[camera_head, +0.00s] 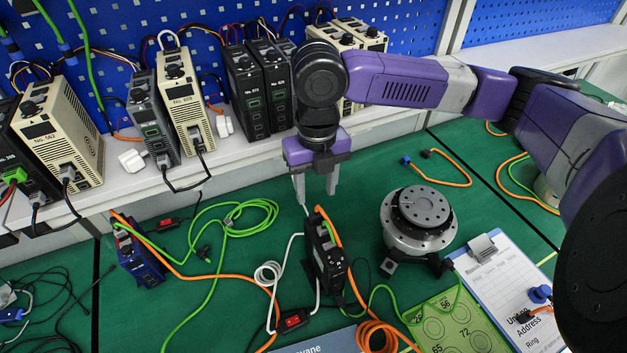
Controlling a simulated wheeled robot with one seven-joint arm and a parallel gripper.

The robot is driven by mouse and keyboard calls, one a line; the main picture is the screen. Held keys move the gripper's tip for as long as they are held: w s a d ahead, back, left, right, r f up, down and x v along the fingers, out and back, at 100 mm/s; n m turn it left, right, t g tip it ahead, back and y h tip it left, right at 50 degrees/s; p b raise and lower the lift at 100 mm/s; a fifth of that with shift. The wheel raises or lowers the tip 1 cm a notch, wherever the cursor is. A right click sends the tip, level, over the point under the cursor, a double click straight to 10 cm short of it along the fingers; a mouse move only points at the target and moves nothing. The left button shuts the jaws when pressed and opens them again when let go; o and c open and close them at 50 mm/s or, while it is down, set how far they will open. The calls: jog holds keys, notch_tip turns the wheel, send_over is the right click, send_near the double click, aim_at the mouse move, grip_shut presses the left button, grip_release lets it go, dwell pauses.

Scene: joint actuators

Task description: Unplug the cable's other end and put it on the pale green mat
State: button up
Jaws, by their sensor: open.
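My gripper (316,193) points down with its jaws apart and nothing visible between them. It is above the upper end of a black drive unit (328,262), which stands on the green bench. I cannot tell which cable the task means. The pale green mat (480,325), with numbered circles, lies at the lower right, left of a clipboard. An orange coil lies at its left edge.
A round metal actuator (418,222) stands right of the drive unit. The clipboard (505,275) carries a blue connector (540,294). A blue unit (140,262) and loose cables lie at left. Several drives line the white shelf (240,150) behind my gripper.

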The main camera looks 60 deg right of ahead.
aim_at(317, 213)
jog(key=shift+d+f+n, duration=0.1)
jog(key=shift+n, duration=0.2)
notch_tip(317, 213, down, 8)
jog(key=b, duration=0.6)
grip_shut()
jog(key=shift+r, duration=0.2)
dwell(1.3)
jog(key=shift+r+p, duration=1.35)
jog(key=shift+r, duration=0.35)
